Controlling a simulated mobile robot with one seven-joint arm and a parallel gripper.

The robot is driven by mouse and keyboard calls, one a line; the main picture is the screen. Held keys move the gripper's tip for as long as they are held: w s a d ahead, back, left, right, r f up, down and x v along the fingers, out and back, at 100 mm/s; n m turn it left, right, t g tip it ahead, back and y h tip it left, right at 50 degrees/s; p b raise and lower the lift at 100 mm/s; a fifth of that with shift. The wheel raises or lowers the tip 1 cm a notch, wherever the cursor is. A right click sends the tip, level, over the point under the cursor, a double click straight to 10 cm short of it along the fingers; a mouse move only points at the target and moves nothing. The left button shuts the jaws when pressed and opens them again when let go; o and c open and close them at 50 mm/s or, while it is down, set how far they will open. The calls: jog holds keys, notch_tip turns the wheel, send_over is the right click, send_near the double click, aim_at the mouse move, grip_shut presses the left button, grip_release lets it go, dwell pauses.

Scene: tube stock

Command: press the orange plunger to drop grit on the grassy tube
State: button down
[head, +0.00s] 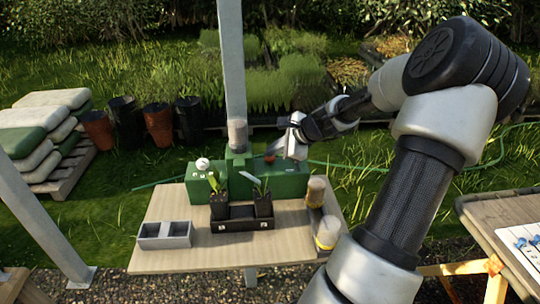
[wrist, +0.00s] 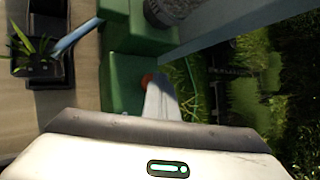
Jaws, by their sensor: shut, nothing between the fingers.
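The orange plunger (head: 270,158) sits on the green dispenser (head: 290,182) at the back of the table; it shows partly in the wrist view (wrist: 147,79). A clear hopper of grit (head: 237,135) stands on the dispenser. My gripper (head: 289,150) is shut and empty, close above and beside the plunger; I cannot tell whether they touch. Two black planted tubes, left (head: 219,209) and right (head: 263,205), stand upright in a black tray (head: 242,224) before the dispenser. Thin leaves show on the tube in the wrist view (wrist: 30,66).
A grey two-part box (head: 165,243) lies at the table's left. Two tan-filled jars (head: 316,190) (head: 328,234) stand at the right. A grey post (head: 231,60) rises behind the dispenser. The table (head: 205,260) is bare along its front.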

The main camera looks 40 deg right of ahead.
aim_at(273, 159)
dwell(0.3)
jog(key=shift+r+p, duration=1)
jog(key=shift+r, duration=0.15)
notch_tip(273, 159, up, 5)
jog(key=p, duration=0.4)
jog(key=shift+r, duration=0.1)
dwell(0.5)
